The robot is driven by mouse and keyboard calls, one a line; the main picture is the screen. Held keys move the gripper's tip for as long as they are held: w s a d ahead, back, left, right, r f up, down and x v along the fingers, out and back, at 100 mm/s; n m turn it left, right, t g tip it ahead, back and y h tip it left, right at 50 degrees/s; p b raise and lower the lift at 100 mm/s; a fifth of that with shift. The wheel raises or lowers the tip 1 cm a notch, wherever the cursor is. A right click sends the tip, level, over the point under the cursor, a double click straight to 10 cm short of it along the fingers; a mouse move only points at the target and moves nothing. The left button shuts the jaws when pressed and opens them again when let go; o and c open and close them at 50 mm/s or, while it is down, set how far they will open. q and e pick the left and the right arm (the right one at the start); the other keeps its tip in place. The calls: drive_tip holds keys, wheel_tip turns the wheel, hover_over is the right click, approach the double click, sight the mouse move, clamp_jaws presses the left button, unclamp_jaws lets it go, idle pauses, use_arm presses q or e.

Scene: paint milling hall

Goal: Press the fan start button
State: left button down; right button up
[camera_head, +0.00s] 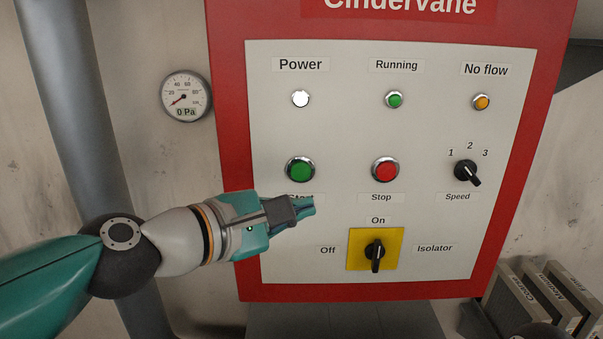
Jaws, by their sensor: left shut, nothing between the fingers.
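The green start button (300,170) is on the left of a pale control panel (340,130) in a red cabinet front. The label below it is partly covered by my gripper, leaving only the top of "Start" showing. My left gripper (309,206) is shut and empty. Its fingertips are just below the green button in the picture, over the label. I cannot tell how far they stand off the panel. The green button's face is uncovered. My right gripper is not in view.
A red stop button (385,170) sits right of the green one. A black speed knob (466,172) is further right. A yellow isolator switch (375,250) is below, its handle upright. Power (300,98), running and no-flow lamps line the top. A gauge (185,96) reads 0 Pa.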

use_arm(q)
approach(310, 174)
drive_tip(key=w+d+f, duration=0.2)
drive_tip(key=d, duration=0.3)
drive_tip(key=shift+w+a, duration=0.25)
drive_tip(key=shift+w, duration=0.3)
drive_tip(key=shift+r, duration=0.1)
idle(0.8)
drive_tip(key=shift+w, duration=0.35)
drive_tip(key=shift+w, duration=0.5)
idle(0.6)
drive_tip(key=shift+s, duration=0.9)
